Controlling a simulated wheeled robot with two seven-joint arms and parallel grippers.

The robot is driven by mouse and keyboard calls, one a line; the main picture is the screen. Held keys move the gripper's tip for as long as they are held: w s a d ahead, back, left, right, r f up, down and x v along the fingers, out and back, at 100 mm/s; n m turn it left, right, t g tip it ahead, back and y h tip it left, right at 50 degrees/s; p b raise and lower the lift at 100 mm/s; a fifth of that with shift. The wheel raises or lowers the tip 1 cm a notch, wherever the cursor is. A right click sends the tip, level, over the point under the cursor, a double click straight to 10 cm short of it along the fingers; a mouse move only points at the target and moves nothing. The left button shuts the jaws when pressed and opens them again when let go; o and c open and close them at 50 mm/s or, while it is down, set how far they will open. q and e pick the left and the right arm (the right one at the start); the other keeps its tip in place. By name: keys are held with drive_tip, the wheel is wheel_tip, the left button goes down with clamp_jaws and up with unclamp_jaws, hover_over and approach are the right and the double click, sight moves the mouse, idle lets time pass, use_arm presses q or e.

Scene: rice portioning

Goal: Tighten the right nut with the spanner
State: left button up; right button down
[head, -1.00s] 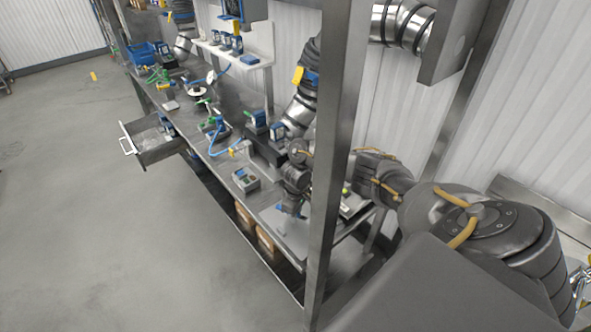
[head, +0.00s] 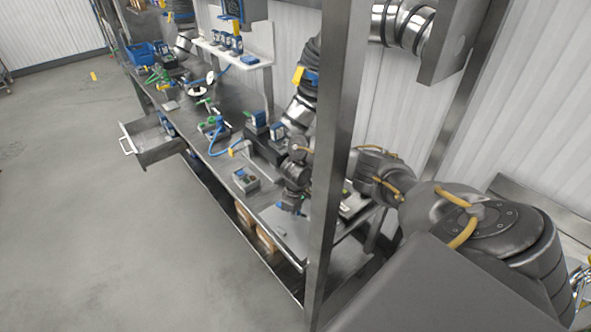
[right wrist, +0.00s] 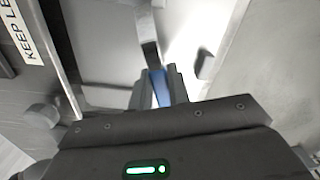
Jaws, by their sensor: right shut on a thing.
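My right gripper (head: 293,199) is over the near end of the long bench, just left of the metal post. In the right wrist view its two fingers (right wrist: 160,84) are shut on the blue handle of the spanner (right wrist: 160,90). A dark shank runs from the handle away from the fingers, toward the top of that view. The right nut cannot be made out in either view. I cannot tell whether the spanner touches anything at its far end. My left gripper is not in view.
The grey bench (head: 226,163) runs to the back left with several tools and devices on it. A box with buttons (head: 246,180) stands left of my right gripper. An open drawer (head: 152,148) juts out at the front. An upright post (head: 336,150) stands close by.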

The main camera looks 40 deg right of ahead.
drive_tip(key=shift+r, duration=0.1)
drive_tip(key=shift+r, duration=1.85)
